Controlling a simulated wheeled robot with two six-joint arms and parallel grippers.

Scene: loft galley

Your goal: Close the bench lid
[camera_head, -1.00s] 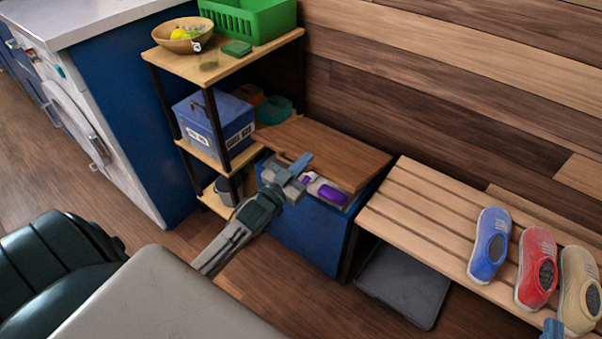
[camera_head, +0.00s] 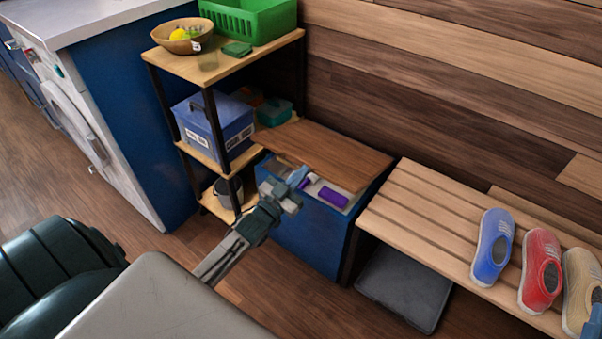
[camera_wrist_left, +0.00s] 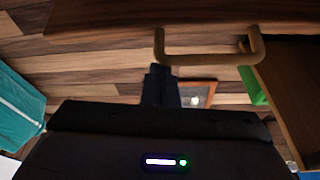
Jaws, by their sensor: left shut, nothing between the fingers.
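The bench is a blue box (camera_head: 308,240) with a brown wooden lid (camera_head: 335,157). The lid does not cover the front strip of the box; a purple item (camera_head: 333,197) and pale things show inside through that gap. My left gripper (camera_head: 299,178) is shut and empty, in front of the gap near the lid's front edge; contact cannot be told. In the left wrist view my gripper (camera_wrist_left: 160,85) points toward a brown bar handle (camera_wrist_left: 205,60) beside a dark wooden surface. A blue-grey tip at the lower right of the head view may be my right gripper (camera_head: 593,322); its jaws cannot be made out.
A shelf unit (camera_head: 205,148) with a blue box (camera_head: 220,122), a fruit bowl and a green basket (camera_head: 250,22) stands left of the bench. A slatted rack (camera_head: 430,225) with several shoes is on the right, with a dark tray (camera_head: 405,287) below. Floor in front is partly free.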

